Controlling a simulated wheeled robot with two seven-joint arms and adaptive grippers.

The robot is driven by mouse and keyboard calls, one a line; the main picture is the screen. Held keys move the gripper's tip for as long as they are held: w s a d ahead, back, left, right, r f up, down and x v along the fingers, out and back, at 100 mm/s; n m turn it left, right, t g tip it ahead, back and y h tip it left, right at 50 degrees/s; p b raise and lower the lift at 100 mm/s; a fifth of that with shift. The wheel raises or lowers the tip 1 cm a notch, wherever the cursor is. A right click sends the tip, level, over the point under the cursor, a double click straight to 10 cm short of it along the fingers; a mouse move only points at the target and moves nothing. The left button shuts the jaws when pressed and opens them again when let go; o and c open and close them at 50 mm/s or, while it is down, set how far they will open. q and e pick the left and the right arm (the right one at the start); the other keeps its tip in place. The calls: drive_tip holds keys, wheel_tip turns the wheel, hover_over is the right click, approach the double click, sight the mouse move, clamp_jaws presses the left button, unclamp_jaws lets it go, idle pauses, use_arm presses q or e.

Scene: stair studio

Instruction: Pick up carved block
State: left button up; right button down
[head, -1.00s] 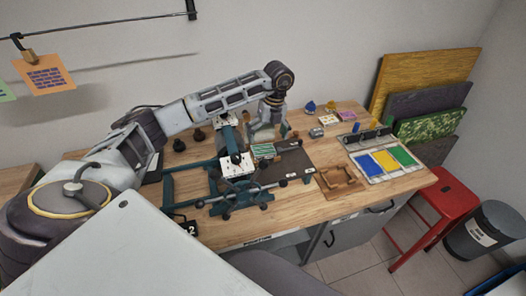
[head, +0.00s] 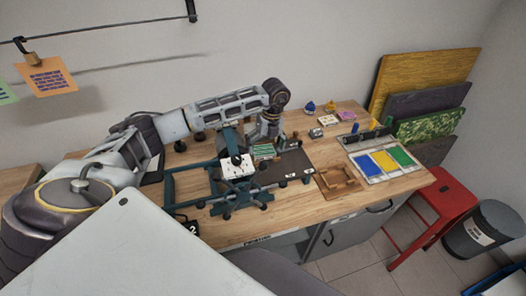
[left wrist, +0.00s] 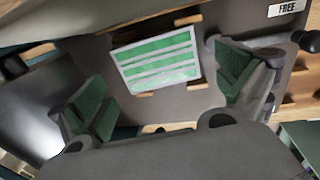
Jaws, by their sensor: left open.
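The carved block (head: 263,152), with green and pale stripes, lies on a dark board (head: 272,174) on the wooden bench. In the left wrist view the block (left wrist: 160,58) shows its striped face to the camera. My left gripper (head: 265,138) hangs just above the block in the head view. In the left wrist view its green-padded fingers (left wrist: 168,88) are spread wide and empty, with the block lying between and beyond them. The block appears clear of both fingers. My right gripper does not show.
A teal frame with a white plate (head: 236,166) stands close left of the block. A wooden tray (head: 338,181) and a panel of blue, yellow and green pads (head: 384,161) are to the right. Small items stand at the back. A red stool (head: 450,200) is beside the bench.

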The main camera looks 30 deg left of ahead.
sight(263, 152)
use_arm(q)
wheel_tip(263, 152, down, 2)
drive_tip(key=shift+s+a+f, duration=0.1)
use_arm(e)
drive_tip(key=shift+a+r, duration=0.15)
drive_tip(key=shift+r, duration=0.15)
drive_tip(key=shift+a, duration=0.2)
use_arm(q)
drive_tip(key=c, duration=1.1)
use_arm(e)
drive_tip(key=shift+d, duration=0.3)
